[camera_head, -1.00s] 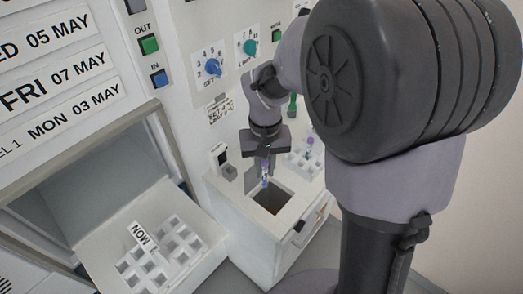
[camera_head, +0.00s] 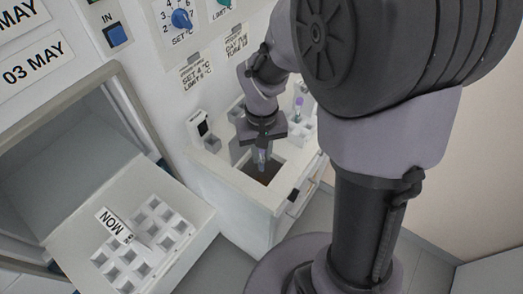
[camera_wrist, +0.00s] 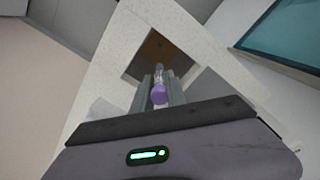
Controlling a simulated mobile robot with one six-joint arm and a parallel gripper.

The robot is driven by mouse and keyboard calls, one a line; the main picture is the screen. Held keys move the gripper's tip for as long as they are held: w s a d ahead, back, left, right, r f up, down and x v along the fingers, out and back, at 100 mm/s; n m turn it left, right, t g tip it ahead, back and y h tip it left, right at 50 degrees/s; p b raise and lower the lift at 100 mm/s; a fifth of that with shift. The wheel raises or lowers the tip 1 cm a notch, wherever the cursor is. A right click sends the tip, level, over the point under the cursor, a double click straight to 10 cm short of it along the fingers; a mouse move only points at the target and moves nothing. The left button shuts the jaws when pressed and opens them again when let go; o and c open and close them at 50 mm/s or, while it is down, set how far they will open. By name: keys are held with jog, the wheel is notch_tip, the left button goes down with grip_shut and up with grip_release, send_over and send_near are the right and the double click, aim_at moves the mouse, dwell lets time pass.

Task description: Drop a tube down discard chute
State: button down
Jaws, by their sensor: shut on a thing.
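My gripper (camera_head: 260,150) is shut on a clear tube with a purple cap (camera_wrist: 159,92). The tube points down, and its cap sits between the two fingers in the wrist view. The discard chute is a square dark opening (camera_wrist: 153,48) in the top of a white cabinet (camera_head: 232,182). In the wrist view the tube's lower end lines up with this opening. In the head view the tube hangs at the opening; I cannot tell whether its tip is below the rim.
A white rack (camera_head: 311,119) with a purple-capped tube (camera_head: 299,103) stands behind my gripper. A small black-and-white device (camera_head: 203,127) stands on the cabinet's back left corner.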

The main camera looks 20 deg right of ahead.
jog(key=c, duration=1.3)
grip_release()
jog(key=shift+o, duration=0.2)
jog(key=shift+r, duration=0.15)
notch_tip(320, 180, up, 17)
jog(key=p, duration=0.7)
jog(key=shift+p, duration=0.35)
jog(key=shift+r, duration=0.15)
